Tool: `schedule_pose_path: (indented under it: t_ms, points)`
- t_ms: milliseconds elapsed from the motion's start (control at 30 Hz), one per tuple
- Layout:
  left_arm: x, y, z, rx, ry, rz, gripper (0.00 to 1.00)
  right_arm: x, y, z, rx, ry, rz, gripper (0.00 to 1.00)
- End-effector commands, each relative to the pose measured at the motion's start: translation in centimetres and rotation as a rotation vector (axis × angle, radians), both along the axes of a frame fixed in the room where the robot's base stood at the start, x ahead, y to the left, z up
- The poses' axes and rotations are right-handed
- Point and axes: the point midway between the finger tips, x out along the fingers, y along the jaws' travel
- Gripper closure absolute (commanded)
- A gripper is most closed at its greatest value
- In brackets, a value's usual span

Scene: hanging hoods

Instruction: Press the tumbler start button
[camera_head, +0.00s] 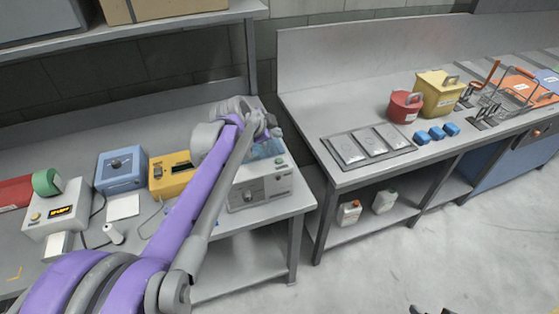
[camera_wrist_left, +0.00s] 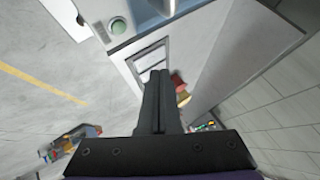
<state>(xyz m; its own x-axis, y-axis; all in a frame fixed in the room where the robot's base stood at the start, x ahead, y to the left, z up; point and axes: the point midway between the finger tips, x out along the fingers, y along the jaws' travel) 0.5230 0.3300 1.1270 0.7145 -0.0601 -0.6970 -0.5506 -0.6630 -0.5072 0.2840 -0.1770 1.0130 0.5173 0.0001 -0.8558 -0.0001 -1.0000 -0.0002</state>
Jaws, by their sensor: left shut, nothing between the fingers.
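The tumbler (camera_head: 238,200) is a grey-white box with a dark front knob, at the right end of the left bench in the head view. Small buttons sit right of the knob; a bluish part on top is partly hidden by my arm. My left gripper (camera_head: 276,132) is above and behind its front panel, small and partly hidden by the wrist. In the left wrist view my left gripper (camera_wrist_left: 158,75) is shut and empty. A round green button (camera_wrist_left: 118,27) on a grey panel lies beyond the fingertips, up and left, apart from them. A dark tip at the head view's bottom edge may be my right gripper (camera_head: 432,310).
A yellow device (camera_head: 171,175), a blue box (camera_head: 121,170) and a display unit (camera_head: 60,208) stand left on the bench. A shelf (camera_head: 150,35) hangs above. Across a gap, the right bench (camera_head: 300,105) holds flat plates, red and yellow containers and blue blocks.

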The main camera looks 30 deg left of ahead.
Motion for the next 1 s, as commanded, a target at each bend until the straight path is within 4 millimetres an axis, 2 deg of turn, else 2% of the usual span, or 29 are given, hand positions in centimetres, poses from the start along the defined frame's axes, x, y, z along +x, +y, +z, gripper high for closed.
schedule_pose_path:
  t_ms: [33,300,500,667,1000]
  points:
    - [-0.2,0.0,-1.0,0.0,0.005,-0.001,1.0,-0.5,0.0,-0.7,0.0,0.009,0.0,0.3]
    - [-0.3,0.0,-5.0,-0.001,0.006,0.0,1.0,-2.2,0.0,-3.9,0.0,0.041,0.0,0.3]
    - [-0.2,0.0,-7.3,0.0,0.003,0.001,1.0,-2.9,0.0,-5.5,0.0,0.055,0.0,0.3]
    - [-0.1,0.0,-7.9,0.0,0.001,0.0,1.0,-3.0,0.0,-5.9,0.0,0.057,0.0,0.3]
    - [-0.1,0.0,-7.8,0.001,0.001,0.001,1.0,-3.0,0.0,-5.8,0.0,0.056,0.0,0.3]
